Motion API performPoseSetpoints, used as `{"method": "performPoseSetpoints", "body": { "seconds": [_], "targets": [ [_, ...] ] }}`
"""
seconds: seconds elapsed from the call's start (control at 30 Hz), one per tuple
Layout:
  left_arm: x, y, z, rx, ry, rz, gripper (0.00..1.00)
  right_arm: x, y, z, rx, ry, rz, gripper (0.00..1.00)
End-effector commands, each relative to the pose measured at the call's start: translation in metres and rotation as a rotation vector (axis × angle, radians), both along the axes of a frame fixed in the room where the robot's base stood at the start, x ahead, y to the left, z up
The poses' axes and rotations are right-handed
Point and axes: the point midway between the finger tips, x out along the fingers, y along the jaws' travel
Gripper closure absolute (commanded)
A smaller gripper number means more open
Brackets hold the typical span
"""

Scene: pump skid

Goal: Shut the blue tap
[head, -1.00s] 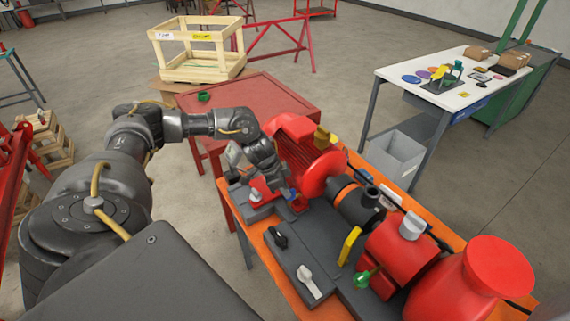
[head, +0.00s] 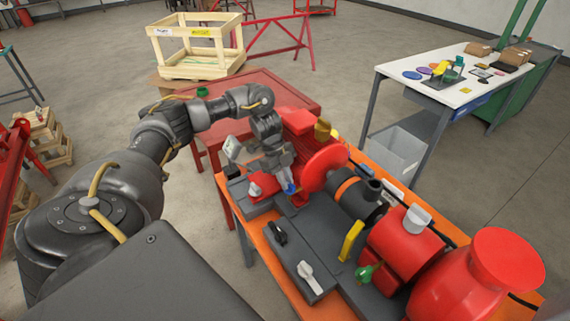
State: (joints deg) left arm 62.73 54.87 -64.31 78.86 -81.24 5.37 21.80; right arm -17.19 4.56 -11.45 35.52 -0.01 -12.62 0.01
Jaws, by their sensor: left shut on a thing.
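The blue tap (head: 289,187) shows as a small blue piece at the left end of the pump skid, beside the red motor. My left gripper (head: 284,180) reaches down over it from behind and is shut on it. The gripper hides most of the tap, so I cannot tell exactly how its handle is turned. My right gripper is not in the view.
The red pump (head: 401,245), a yellow lever (head: 351,240) and a green tap (head: 368,272) stand to the right. A black switch (head: 279,235) and a white lever (head: 309,276) sit in front. A red table (head: 268,92) is behind.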

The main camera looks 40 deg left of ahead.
Motion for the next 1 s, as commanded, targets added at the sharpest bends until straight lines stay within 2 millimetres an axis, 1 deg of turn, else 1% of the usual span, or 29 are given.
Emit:
{"method": "performPoseSetpoints", "body": {
  "seconds": [0.23,0.73,0.77,0.8,0.9,1.0],
  "targets": [
    [0.0012,-0.0008,-0.0004,-0.001,-0.001,-0.068,1.00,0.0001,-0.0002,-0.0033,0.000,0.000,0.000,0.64],
    [0.0009,-0.0008,-0.0007,0.000,0.001,-0.082,1.00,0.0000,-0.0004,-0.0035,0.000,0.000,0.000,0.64],
    [0.0009,-0.0008,-0.0007,0.000,0.001,-0.082,0.82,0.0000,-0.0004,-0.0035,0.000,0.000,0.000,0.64],
    [0.0009,-0.0008,-0.0006,0.000,0.001,-0.082,0.76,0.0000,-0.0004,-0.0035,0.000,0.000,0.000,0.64],
    [0.0009,-0.0006,-0.0006,0.000,0.001,-0.082,0.64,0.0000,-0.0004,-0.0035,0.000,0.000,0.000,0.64],
    [0.0011,-0.0005,-0.0004,0.000,0.000,-0.080,0.64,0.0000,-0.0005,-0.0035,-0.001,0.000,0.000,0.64]
  ]
}}
